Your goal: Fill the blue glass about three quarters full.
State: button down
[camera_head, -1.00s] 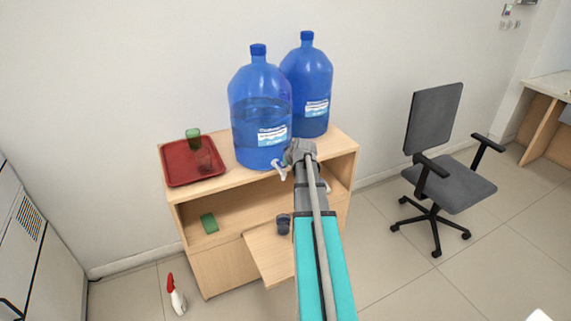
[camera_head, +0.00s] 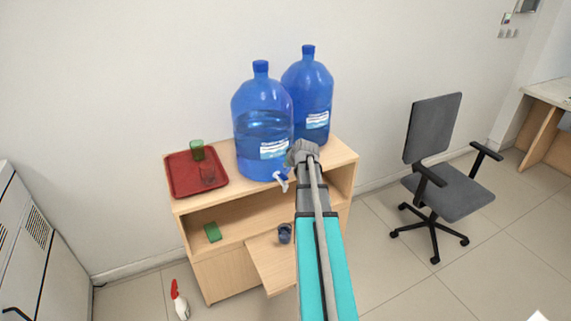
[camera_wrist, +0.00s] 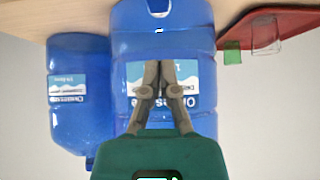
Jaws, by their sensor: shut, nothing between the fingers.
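The blue glass (camera_head: 284,233) is small and dark and stands on a pulled-out wooden board, below and close to the tap's column. Its water level cannot be made out. The front blue water jug (camera_head: 263,148) stands on the cabinet top, partly full, with a small white and blue tap (camera_head: 281,181) low on its front. My gripper (camera_head: 301,150) is shut and empty, just right of and above the tap, before the jug. In the upside-down wrist view the shut fingers (camera_wrist: 160,66) point at the jug's label (camera_wrist: 190,85). No stream of water can be made out.
A second blue jug (camera_head: 314,95) stands behind right. A red tray (camera_head: 183,187) with a green glass (camera_head: 197,150) and a clear glass (camera_head: 208,176) is at left. A green sponge-like block (camera_head: 213,232) lies on the lower shelf. A spray bottle (camera_head: 180,302) and office chair (camera_head: 445,185) stand on the floor.

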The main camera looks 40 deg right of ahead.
jog(key=s+r+p, duration=0.3)
jog(key=r+p, duration=0.3)
jog(key=shift+s+a+r, duration=0.25)
jog(key=shift+s+a, duration=0.1)
jog(key=shift+a, duration=0.1)
dwell(1.8)
jog(key=a+f+n+g+y, duration=0.1)
jog(key=a+f+g+y, duration=0.1)
jog(key=a, duration=1.1)
jog(key=s+a+f+g, duration=0.1)
jog(key=s+a+g, duration=0.2)
jog(key=a, duration=1.1)
jog(key=s+a+f+n+g, duration=0.1)
jog(key=s+a, duration=0.6)
jog(key=a, duration=0.7)
jog(key=f+g, duration=0.1)
jog(key=g, duration=0.1)
jog(key=shift+s+a+n+g, duration=0.3)
jog(key=shift+s+a, duration=0.05)
jog(key=shift+s, duration=0.05)
